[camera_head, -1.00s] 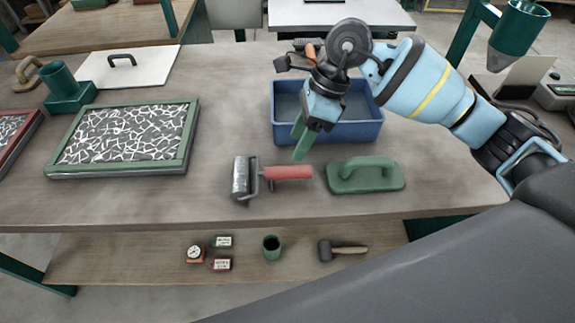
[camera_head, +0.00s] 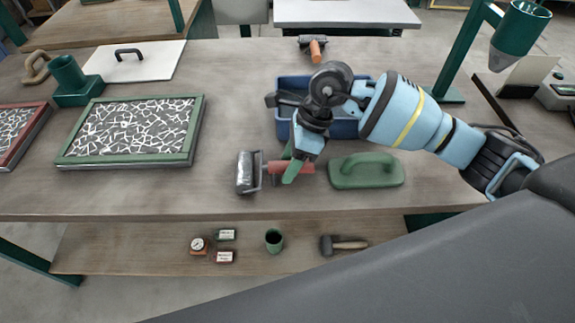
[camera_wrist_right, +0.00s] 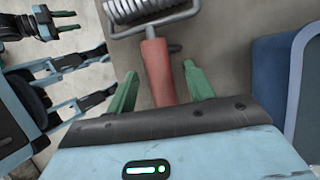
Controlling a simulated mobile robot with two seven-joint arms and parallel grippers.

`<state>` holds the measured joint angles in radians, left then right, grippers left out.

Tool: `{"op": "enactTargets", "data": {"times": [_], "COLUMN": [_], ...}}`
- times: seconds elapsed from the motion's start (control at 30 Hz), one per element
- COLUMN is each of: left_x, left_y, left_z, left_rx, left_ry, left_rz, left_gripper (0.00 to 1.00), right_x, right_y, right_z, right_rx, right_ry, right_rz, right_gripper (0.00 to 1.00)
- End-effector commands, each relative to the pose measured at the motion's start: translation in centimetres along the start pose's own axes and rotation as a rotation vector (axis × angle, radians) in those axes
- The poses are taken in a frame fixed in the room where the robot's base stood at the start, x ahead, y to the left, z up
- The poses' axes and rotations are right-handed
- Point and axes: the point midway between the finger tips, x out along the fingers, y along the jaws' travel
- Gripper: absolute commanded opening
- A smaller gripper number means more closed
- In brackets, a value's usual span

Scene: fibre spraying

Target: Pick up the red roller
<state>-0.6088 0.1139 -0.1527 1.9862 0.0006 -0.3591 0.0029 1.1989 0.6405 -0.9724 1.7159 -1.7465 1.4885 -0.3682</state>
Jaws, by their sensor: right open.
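The red roller has a ribbed metal drum (camera_head: 248,172) and a red handle (camera_head: 303,167), and it lies on the table in the head view. My right gripper (camera_head: 292,172) is over the handle, its green fingers pointing down. In the right wrist view the red handle (camera_wrist_right: 158,70) lies between the two open green fingers of the right gripper (camera_wrist_right: 163,82). The metal drum shows at the top of that view. I cannot tell whether a finger touches the handle. My left gripper (camera_wrist_right: 68,22) shows in the right wrist view at the upper left, its fingers apart.
A green float (camera_head: 366,171) lies just right of the roller. A blue tub (camera_head: 284,120) stands behind my right gripper. A green-framed tray (camera_head: 68,160) is to the left. A second roller with an orange handle (camera_head: 315,50) lies at the back. Table between tray and roller is clear.

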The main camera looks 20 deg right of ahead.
Motion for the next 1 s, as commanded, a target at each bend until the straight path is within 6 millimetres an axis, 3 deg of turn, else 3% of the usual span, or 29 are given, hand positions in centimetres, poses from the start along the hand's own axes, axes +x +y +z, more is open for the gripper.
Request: {"op": "enactTargets", "data": {"times": [0.23, 0.63, 1.0], "left_x": [0.0, 0.0, 0.01], "left_y": [0.0, 0.0, 0.01], "left_z": [0.03, 0.03, 0.08], "left_rx": [0.0, 0.0, 0.0], "left_ry": [0.0, 0.0, -0.001], "left_rz": [0.0, 0.0, 0.0], "left_gripper": [0.36, 0.36, 0.36], "right_x": [0.18, 0.14, -0.19], "right_y": [-0.03, -0.04, -0.01], "right_z": [-0.02, -0.02, 0.15], "right_rx": [0.0, 0.0, -0.001], "right_ry": [0.0, 0.0, -0.002], "right_rz": [-0.001, -0.001, -0.002], "right_gripper": [0.52, 0.0, 0.0]}}
